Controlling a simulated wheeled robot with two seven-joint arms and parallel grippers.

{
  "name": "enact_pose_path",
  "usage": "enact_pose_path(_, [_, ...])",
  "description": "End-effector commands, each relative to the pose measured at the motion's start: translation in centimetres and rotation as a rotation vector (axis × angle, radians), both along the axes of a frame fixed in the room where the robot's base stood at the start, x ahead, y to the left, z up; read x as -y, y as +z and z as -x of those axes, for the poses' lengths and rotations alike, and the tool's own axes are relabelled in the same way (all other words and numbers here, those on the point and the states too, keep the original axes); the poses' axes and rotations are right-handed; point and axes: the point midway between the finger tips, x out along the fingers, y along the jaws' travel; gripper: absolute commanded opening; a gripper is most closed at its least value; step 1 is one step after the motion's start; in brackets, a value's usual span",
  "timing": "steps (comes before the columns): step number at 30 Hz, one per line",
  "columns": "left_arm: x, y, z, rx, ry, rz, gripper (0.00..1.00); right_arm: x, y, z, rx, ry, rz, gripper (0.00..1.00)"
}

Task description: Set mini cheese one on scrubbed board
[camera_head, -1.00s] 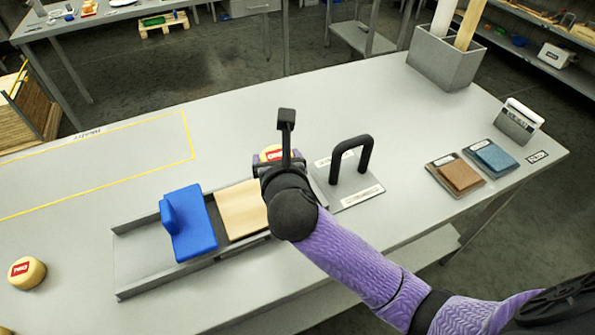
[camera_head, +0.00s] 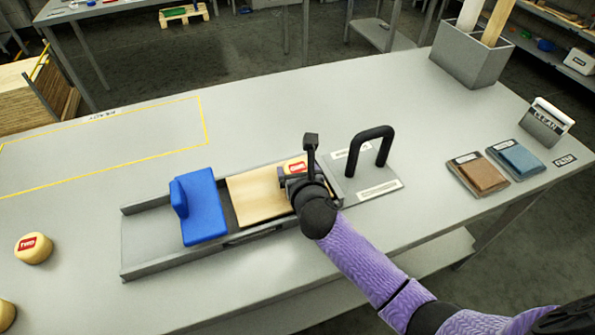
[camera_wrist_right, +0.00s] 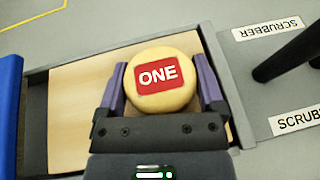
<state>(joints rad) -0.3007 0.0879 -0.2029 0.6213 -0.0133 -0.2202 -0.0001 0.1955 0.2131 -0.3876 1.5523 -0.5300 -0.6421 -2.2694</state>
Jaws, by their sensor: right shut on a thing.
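Mini cheese one (camera_wrist_right: 160,82) is a small yellow wheel with a red label reading ONE. It also shows in the head view (camera_head: 296,166), partly hidden by my gripper. My right gripper (camera_wrist_right: 162,85) is shut on it, one purple finger on each side. The cheese is over the right part of the pale wooden board (camera_head: 256,197), which lies in a grey tray; I cannot tell whether it touches the board. The board also shows around the gripper in the right wrist view (camera_wrist_right: 82,120). My left gripper is not in view.
A blue block with a handle (camera_head: 203,207) is in the grey tray (camera_head: 150,262), left of the board. A plate with a black handle (camera_head: 372,150), labelled scrubber, stands right of it. Cheese two (camera_head: 34,248) is at the left. Brown (camera_head: 480,174) and blue pads (camera_head: 517,158) lie right.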

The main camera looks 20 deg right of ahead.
Motion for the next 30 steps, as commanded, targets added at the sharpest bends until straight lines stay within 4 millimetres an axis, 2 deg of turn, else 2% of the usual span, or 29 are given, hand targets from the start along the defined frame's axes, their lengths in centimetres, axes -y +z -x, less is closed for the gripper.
enact_pose_path(2, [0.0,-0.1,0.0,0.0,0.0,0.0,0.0,0.0,-0.3,0.0,0.0,0.0,0.001,0.23])
enact_pose_path(3, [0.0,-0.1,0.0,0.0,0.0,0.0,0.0,0.0,-0.2,0.0,-0.001,0.0,0.0,0.93])
enact_pose_path(4, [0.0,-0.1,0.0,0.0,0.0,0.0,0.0,0.0,-0.2,0.0,0.0,0.0,0.0,1.0])
enact_pose_path(14, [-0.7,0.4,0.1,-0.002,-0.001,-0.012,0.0,0.0,0.4,0.5,0.0,0.001,0.001,1.0])
enact_pose_path(17, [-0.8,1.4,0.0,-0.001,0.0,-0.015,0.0,-0.2,1.3,2.1,-0.001,0.001,0.0,1.0])
enact_pose_path(27, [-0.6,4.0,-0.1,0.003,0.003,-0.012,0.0,-1.0,4.2,9.4,-0.002,0.0,0.001,1.0])
enact_pose_path(30, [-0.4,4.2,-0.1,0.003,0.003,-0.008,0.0,-1.1,4.6,10.6,0.0,0.0,0.0,1.0])
